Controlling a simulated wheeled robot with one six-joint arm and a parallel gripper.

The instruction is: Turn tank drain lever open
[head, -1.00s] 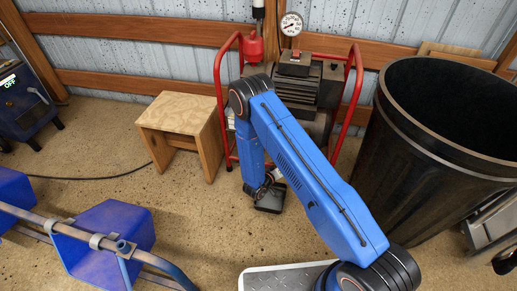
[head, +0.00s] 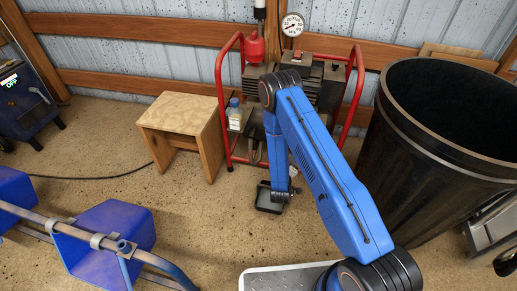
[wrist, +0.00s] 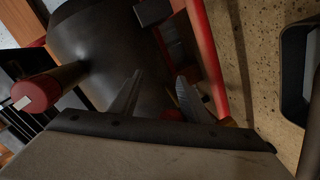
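The compressor (head: 325,85) stands in a red tube frame by the wall, largely hidden by my blue arm. In the wrist view its dark rounded tank (wrist: 100,40) fills the upper middle. My gripper (wrist: 158,96) points at the tank, its two fingers apart with nothing clearly held between them. A small red part (wrist: 172,114) shows low between the fingers, by the right one; I cannot tell whether it is the drain lever or whether a finger touches it.
A red frame tube (wrist: 204,50) runs close right of the fingers. A red-ended bar (wrist: 36,95) stands at left. A wooden stool (head: 182,125) is left, a black bin (head: 425,150) right.

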